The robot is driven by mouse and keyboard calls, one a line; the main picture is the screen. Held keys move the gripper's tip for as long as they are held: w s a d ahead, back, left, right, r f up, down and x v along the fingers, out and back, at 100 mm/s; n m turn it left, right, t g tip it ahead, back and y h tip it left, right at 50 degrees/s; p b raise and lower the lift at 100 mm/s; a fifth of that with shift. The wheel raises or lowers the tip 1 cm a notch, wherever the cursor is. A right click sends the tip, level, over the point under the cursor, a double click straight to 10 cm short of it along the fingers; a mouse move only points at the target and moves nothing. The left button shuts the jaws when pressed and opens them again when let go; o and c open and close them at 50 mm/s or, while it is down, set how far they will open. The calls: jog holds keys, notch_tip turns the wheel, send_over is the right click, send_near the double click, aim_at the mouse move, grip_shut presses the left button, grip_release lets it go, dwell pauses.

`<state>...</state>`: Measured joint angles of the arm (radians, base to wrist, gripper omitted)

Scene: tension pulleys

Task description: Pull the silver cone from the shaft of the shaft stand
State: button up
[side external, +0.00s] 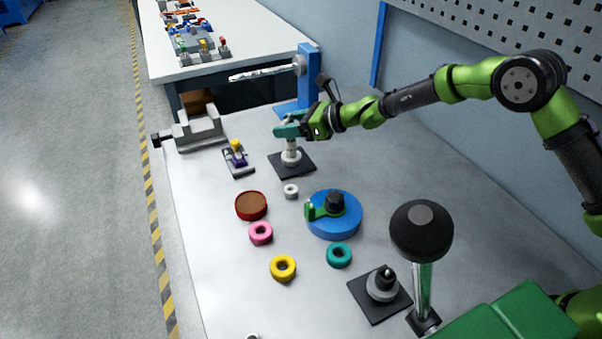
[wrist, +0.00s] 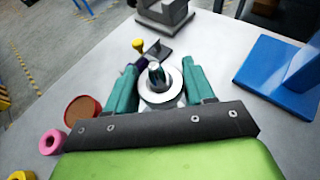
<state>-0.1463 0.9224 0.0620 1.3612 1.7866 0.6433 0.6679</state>
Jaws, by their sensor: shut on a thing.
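The shaft stand (side external: 306,165) has a square black base and stands upright near the back of the table. The silver cone (wrist: 147,97) is a pale, round piece around its shaft (wrist: 155,73), seen from above in the wrist view. My gripper (side external: 289,130) is over this stand, its teal fingers on either side of the cone. In the wrist view my gripper (wrist: 160,78) is shut on the silver cone, and the shaft's tip shows in the middle of it. The base is mostly hidden in the wrist view.
A blue upright bracket (side external: 308,75) stands close behind my gripper. A grey vise (side external: 200,130) and a small purple-and-yellow fixture (side external: 237,158) are to the left. Several loose rings, a blue disc (side external: 345,225) and a second black-based stand (side external: 365,300) lie in front.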

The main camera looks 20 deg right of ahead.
aim_at(290, 113)
jog(key=shift+r, duration=0.95)
dwell(0.4)
jog(key=shift+d, duration=0.1)
jog(key=shift+r, duration=0.1)
jog(key=shift+r, duration=1.7)
jog(key=shift+r, duration=1.05)
jog(key=shift+r, duration=2)
